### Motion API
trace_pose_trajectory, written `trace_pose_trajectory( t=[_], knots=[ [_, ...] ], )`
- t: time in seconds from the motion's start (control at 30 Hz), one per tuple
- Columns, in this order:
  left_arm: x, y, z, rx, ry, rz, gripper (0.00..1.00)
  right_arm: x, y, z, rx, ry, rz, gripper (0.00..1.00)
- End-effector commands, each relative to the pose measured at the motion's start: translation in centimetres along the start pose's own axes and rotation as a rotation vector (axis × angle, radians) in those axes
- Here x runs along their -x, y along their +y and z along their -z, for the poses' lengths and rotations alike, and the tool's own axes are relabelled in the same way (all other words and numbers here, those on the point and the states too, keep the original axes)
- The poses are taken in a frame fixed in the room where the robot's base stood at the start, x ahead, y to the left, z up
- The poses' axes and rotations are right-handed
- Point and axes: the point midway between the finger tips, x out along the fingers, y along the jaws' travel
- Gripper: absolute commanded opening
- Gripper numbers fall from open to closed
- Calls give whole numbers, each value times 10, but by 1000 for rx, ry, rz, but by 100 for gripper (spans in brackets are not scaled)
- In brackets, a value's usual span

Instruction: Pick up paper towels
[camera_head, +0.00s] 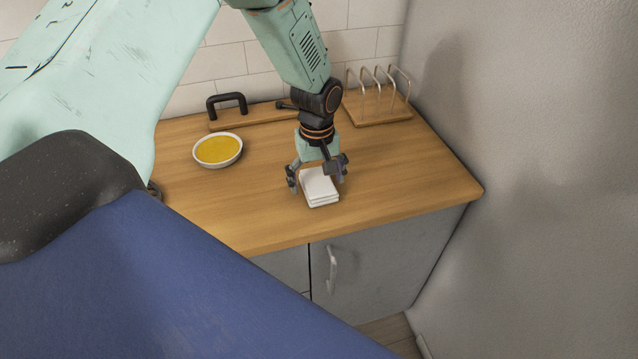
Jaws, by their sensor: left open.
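A small stack of white paper towels (320,189) lies flat on the wooden counter, near its front edge. My left gripper (316,183) points down over the stack. Its fingers are open, one on the left side and one on the right side of the towels. I cannot tell whether the fingers touch them. The back of the stack is partly hidden by the gripper. My right gripper is not in view.
A white bowl of yellow contents (218,150) stands left of the towels. A board with a black handle (227,103) lies at the back wall. A wire rack on a wooden base (377,108) stands at the back right. A grey wall (540,180) bounds the right side.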

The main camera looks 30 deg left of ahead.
Motion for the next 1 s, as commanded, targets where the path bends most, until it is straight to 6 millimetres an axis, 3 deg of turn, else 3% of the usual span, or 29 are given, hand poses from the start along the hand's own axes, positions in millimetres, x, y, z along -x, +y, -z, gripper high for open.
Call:
trace_pose_trajectory(
  t=[0.57,0.83,1.0],
  knots=[
    [0,5,3,-3,0,0,43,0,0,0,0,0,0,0],
    [4,6,4,-3,1,-1,42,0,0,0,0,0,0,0],
    [30,6,4,-2,2,-3,42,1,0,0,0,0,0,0]
  ],
)
